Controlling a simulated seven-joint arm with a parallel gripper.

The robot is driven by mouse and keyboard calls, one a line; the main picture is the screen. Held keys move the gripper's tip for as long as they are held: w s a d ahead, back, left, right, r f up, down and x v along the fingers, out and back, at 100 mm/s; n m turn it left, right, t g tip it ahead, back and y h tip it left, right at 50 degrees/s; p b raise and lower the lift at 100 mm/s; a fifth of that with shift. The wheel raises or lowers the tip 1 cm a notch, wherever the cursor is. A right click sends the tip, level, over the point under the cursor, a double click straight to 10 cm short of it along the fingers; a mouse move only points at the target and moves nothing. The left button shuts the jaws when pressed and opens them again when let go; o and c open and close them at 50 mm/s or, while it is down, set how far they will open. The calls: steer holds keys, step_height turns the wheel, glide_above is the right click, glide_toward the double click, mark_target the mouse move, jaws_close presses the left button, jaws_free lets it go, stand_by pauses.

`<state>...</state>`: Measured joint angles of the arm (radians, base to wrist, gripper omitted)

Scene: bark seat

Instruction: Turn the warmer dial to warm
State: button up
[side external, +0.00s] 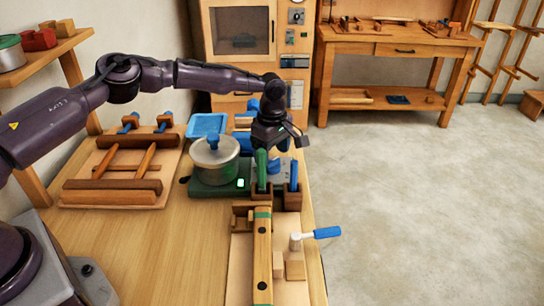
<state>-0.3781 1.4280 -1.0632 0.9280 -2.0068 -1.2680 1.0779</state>
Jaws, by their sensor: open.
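The warmer looks to be the dark green base (207,191) on the wooden bench, with a lidded grey pot (216,169) on it. The lid has a blue knob (212,142). A small bright pale-green patch (240,183) shows on the base's front right. I cannot make out the dial or its setting; a small dark piece (184,180) sticks out at the base's left edge. My gripper (271,152) is open and points down, right of the pot, close to an upright green handle and a grey plate. Whether it touches them I cannot tell.
Wooden holders (263,196) with green and blue upright handles stand right of the warmer. A wooden frame (112,195) and a blue tray (207,125) lie left and behind. The bench's front left is clear.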

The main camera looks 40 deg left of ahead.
mark_target(272, 160)
step_height(272, 160, up, 11)
stand_by(0.3)
